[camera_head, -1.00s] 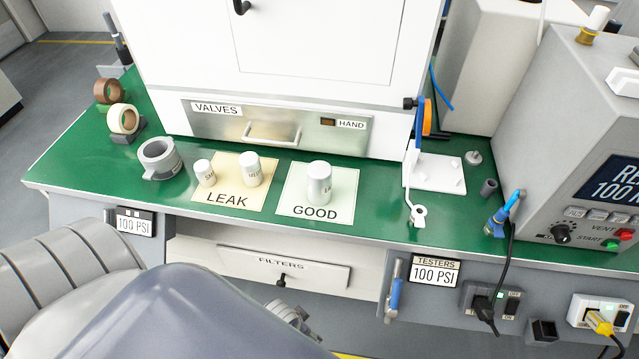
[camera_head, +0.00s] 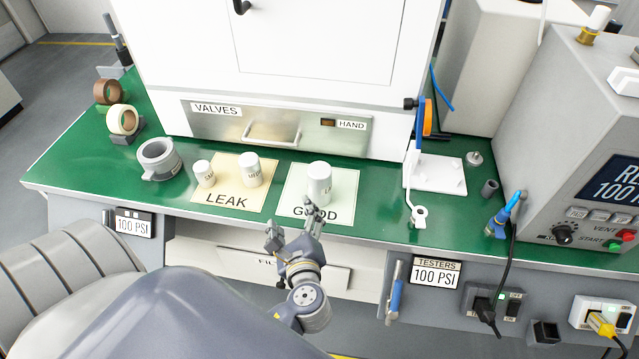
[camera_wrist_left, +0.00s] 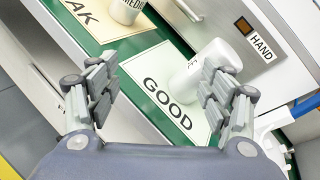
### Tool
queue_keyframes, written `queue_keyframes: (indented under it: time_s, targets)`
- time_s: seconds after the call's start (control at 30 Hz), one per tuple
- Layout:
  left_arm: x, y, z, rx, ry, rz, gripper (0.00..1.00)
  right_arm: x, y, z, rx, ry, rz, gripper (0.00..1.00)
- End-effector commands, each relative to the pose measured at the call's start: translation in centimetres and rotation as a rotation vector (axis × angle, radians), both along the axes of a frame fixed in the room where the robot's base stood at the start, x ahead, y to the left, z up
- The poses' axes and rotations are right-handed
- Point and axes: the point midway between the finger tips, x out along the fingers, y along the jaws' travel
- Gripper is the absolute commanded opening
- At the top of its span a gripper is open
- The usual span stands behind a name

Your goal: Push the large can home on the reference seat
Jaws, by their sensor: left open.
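The large white can (camera_head: 319,180) stands upright on the GOOD card (camera_head: 342,208) on the green bench. In the left wrist view the can (camera_wrist_left: 194,75) lies beyond my fingers, and the right-hand finger covers part of it. My left gripper (camera_head: 293,222) is open and empty. It is at the bench's front edge, just in front of the GOOD card, with one finger overlapping the card in the picture. Its spread fingers also show in the left wrist view (camera_wrist_left: 163,78). I cannot tell which fixture is the reference seat. My right gripper is not in view.
Two smaller cans, small (camera_head: 204,174) and medium (camera_head: 250,170), stand on the LEAK card (camera_head: 228,197). A grey ring holder (camera_head: 160,158) is left of them. A white plate fixture (camera_head: 437,175) stands to the right. The white cabinet (camera_head: 280,60) rises behind.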

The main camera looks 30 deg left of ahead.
Motion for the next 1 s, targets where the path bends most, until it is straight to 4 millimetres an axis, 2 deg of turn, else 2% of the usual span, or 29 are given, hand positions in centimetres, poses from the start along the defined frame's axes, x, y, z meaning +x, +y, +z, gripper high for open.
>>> queue_keyframes:
  time_s: [0.1,0.2,0.3,0.4,0.63,0.87,1.0]
  targets:
    - [2.1,-1.8,1.7,0.306,0.072,-0.133,0.73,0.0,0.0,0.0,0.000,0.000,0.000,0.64]
    - [3.1,-3.1,2.6,0.491,0.116,-0.201,0.73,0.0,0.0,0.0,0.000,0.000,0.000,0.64]
    - [3.7,-4.0,3.1,0.594,0.139,-0.237,0.73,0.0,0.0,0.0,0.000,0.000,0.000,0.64]
    - [4.6,-3.8,3.4,0.630,0.146,-0.246,0.73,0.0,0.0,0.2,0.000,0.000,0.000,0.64]
    - [7.6,-1.8,3.5,0.629,0.145,-0.246,0.73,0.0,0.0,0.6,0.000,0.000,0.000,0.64]
    - [9.1,-0.8,3.5,0.625,0.144,-0.244,0.73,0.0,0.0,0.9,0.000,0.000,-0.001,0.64]
    - [11.1,0.1,3.9,0.627,0.144,-0.244,0.73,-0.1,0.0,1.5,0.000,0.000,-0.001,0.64]
